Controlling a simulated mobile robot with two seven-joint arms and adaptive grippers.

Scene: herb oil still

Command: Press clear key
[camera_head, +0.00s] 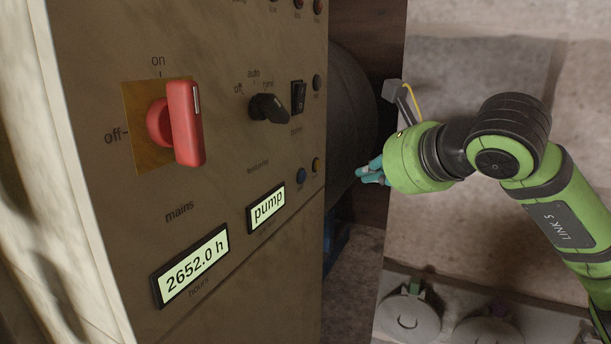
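The panel (115,60) of a tan cabinet fills the left half of the view. My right gripper (370,173), with teal fingers, is just right of the panel's edge in the picture, at about the height of the blue and yellow buttons. Its fingers are small and partly overlapped, so their opening is unclear. My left gripper is out of view.
The panel also bears a red mains switch (186,124), a black selector knob (268,108), a black rocker switch (298,97), an hours display (192,264) reading 2652.0 h and a pump display (266,208). A dark rounded drum (350,120) stands behind the panel's edge. Grey round lids (408,318) lie low at right.

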